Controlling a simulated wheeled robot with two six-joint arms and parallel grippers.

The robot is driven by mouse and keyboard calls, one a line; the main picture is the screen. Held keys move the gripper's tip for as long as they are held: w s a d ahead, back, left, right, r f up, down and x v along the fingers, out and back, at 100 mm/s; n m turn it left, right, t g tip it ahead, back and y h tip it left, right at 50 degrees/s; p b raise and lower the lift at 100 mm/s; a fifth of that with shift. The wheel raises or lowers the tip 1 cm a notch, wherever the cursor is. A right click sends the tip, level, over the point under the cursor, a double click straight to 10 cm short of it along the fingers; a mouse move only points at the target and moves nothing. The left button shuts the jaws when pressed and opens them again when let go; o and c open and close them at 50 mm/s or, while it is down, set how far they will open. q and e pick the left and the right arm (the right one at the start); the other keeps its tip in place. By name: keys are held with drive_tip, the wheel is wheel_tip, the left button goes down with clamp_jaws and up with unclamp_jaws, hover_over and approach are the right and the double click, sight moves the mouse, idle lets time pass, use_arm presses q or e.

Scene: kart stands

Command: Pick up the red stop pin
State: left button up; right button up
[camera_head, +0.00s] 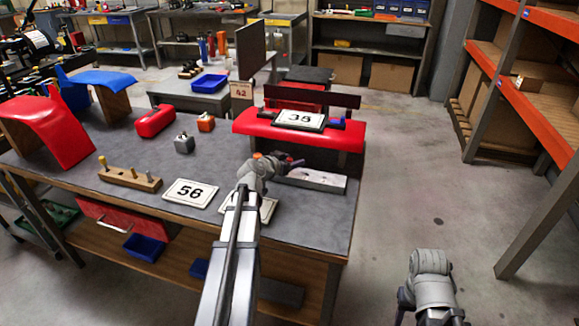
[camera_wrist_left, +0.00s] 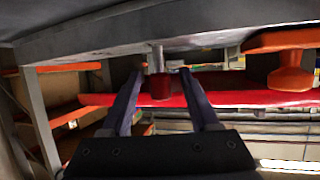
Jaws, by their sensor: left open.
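The red stop pin (camera_wrist_left: 161,84) shows in the left wrist view as a red knob on a grey metal shaft. It is between the two dark fingers of my open left gripper (camera_wrist_left: 165,96), with gaps visible on both sides. In the head view my left gripper (camera_head: 291,163) is at the right part of the workbench, below the red bumper; I cannot pick out the pin there. An orange knob (camera_wrist_left: 290,67) stands to the right in the wrist view. My right arm shows at the lower right of the head view; its jaws cannot be made out.
The workbench (camera_head: 110,150) holds a wooden block with pins (camera_head: 130,178), a card marked 56 (camera_head: 190,193), and a red bumper (camera_head: 300,134) bearing a card marked 35 (camera_head: 299,119). An orange shelf rack (camera_head: 530,100) stands right. Floor between is clear.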

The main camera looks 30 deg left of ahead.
use_arm(q)
drive_tip(key=shift+x, duration=1.05)
drive_tip(key=shift+c, duration=0.5)
clamp_jaws()
